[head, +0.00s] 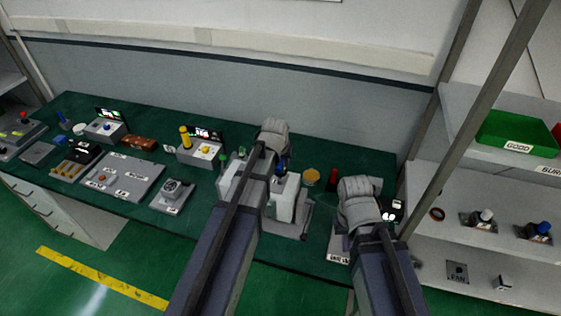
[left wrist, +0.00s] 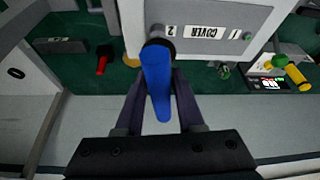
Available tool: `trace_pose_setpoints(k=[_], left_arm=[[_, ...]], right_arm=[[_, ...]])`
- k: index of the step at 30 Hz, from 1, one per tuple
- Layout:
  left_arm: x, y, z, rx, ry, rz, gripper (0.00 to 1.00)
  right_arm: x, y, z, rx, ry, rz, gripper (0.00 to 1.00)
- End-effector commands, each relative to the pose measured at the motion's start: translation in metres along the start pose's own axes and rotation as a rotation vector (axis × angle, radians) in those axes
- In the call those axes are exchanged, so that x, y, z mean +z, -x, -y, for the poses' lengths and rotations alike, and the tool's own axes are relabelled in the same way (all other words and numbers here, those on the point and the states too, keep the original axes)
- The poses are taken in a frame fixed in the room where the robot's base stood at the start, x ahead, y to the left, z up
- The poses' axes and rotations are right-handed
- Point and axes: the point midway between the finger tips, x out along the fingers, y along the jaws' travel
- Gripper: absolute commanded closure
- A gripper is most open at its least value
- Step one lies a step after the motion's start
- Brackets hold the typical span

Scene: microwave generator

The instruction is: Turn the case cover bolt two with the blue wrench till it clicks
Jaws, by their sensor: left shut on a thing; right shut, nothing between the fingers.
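The blue wrench (left wrist: 157,85) reaches from my left gripper (left wrist: 158,105) to the cover beside the mark 2. Its dark end hides case cover bolt two; I cannot tell how well it is seated. My left gripper is shut on the wrench. In the head view, my left arm partly hides the white case (head: 284,203), and a bit of blue shows beside it. My right gripper (head: 343,240) is shut and empty, low right of the case, its fingers mostly hidden.
The green bench (head: 225,195) carries a grey plate (head: 122,178), a box with a yellow knob (head: 203,151) and small tools on the left. A red item (head: 332,180) stands right of the case. Shelves with a green bin (head: 518,135) stand at the right.

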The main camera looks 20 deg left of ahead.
Motion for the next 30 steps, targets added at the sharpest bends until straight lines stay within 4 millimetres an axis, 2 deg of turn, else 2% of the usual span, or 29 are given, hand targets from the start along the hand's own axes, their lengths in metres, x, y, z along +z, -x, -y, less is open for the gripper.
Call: trace_pose_setpoints(k=[8, 21, 30], left_arm=[[-0.0003, 0.0000, -0.0004, -0.006, 0.015, 0.000, 1.00], [0.0000, -0.0011, -0.0005, -0.151, 0.355, 0.001, 1.00], [0.0007, -0.0009, 0.0002, -0.158, 0.371, 0.002, 1.00]], right_arm=[[0.0000, 0.0001, 0.0000, 0.000, 0.000, 0.000, 1.00], [-0.0001, -0.0009, 0.0001, 0.000, 0.000, 0.000, 1.00], [-0.0001, -0.0010, 0.0001, 0.000, 0.000, 0.000, 1.00]])
